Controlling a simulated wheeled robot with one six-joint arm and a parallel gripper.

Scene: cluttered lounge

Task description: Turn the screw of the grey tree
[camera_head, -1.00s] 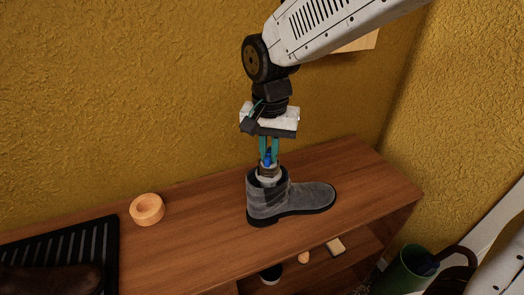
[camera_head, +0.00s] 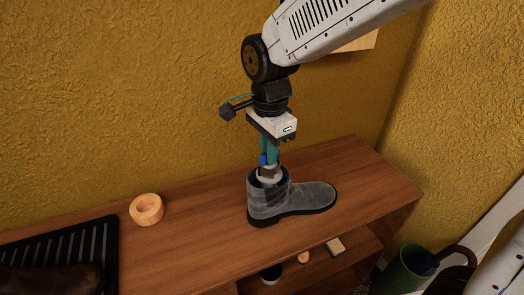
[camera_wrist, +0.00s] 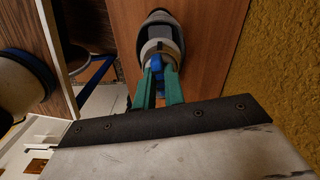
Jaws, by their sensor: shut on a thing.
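A grey ankle boot (camera_head: 300,196) stands upright on the wooden cabinet top, its toe to the right. The top of the grey tree (camera_head: 268,175) shows in the boot's opening, and its lower part is hidden inside. The tree's blue screw (camera_head: 263,160) stands up at the top. My gripper (camera_head: 270,160) points straight down above the boot, its teal fingers shut on the screw. In the wrist view the blue screw (camera_wrist: 157,65) sits between the fingertips (camera_wrist: 159,72), with the tree's pale round collar (camera_wrist: 160,48) just beyond.
A black ribbed tray (camera_head: 95,240) is farther left. Yellow walls close off the back and right. Small items lie on the shelf below; a green bin (camera_head: 410,268) stands at lower right.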

